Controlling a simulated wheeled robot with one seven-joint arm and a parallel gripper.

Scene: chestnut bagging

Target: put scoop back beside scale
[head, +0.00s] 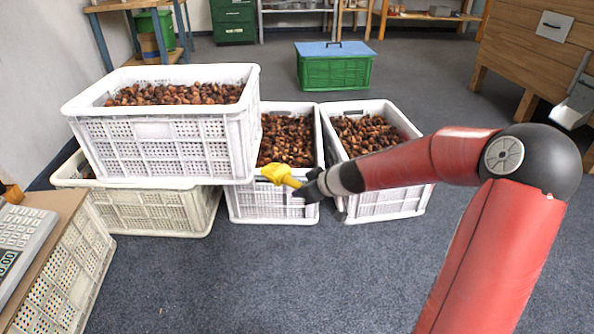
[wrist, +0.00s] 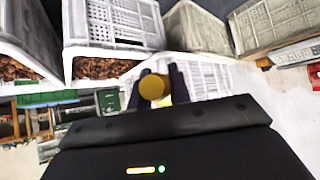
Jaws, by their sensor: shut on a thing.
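The yellow scoop (head: 279,174) is held up in front of the white crates in the head view, its bowl pointing left. My gripper (head: 307,190) is shut on its handle; the wrist view shows the round yellow handle end (wrist: 152,87) between the dark fingers. The scale (head: 20,240) is at the left edge of the head view, grey with a keypad and a display, on a brown board (head: 55,203). My gripper and the scoop are well to the right of the scale. The scale is partly cut off by the picture edge.
A stacked white crate of chestnuts (head: 165,128) stands between the scoop and the left wall. Two more chestnut crates (head: 272,203) (head: 390,205) stand behind my gripper. A white crate (head: 70,275) is under the board. The floor (head: 250,285) in front is clear.

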